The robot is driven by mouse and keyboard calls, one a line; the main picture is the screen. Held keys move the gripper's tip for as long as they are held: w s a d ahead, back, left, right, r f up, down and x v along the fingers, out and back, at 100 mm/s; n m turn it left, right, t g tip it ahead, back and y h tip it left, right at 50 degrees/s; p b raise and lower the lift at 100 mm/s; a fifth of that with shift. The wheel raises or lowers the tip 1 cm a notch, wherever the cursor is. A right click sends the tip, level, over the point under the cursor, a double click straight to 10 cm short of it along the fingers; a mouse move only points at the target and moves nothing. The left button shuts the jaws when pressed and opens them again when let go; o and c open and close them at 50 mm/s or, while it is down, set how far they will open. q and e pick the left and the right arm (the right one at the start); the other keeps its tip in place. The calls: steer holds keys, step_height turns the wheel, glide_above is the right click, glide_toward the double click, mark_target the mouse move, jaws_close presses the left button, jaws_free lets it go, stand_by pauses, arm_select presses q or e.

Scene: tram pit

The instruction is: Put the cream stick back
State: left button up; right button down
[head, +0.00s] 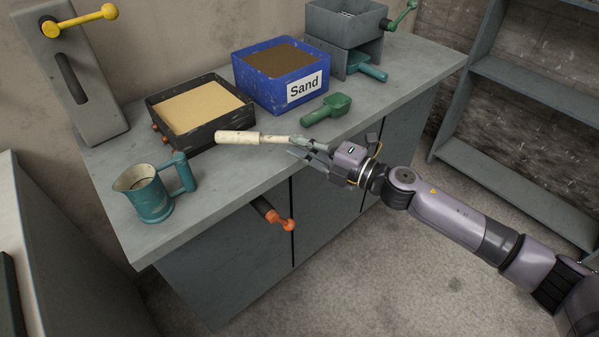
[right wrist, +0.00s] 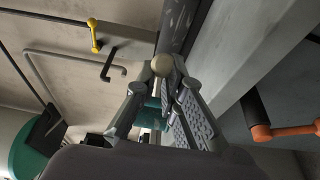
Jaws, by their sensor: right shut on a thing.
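The cream stick (head: 238,137) is roughly horizontal above the grey worktop, its thick cream end pointing left. My right gripper (head: 308,148) comes in from the right and is shut on the stick's thinner right part. In the right wrist view a rounded pale end (right wrist: 162,65), which looks like the stick's, shows between the fingertips. The fingers hide part of the stick. In the head view the stick is in front of the black tray of pale sand (head: 190,138); I cannot tell the exact gap to the worktop. My left gripper is not in view.
An orange-ended handle (head: 284,224) sticks out of the cabinet front. Empty shelves (head: 525,85) stand at right.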

step_height(320, 180, down, 7)
steer(key=shift+r+b, duration=0.1)
steer(key=shift+b, duration=0.55)
steer(key=c, duration=1.7)
jaws_free()
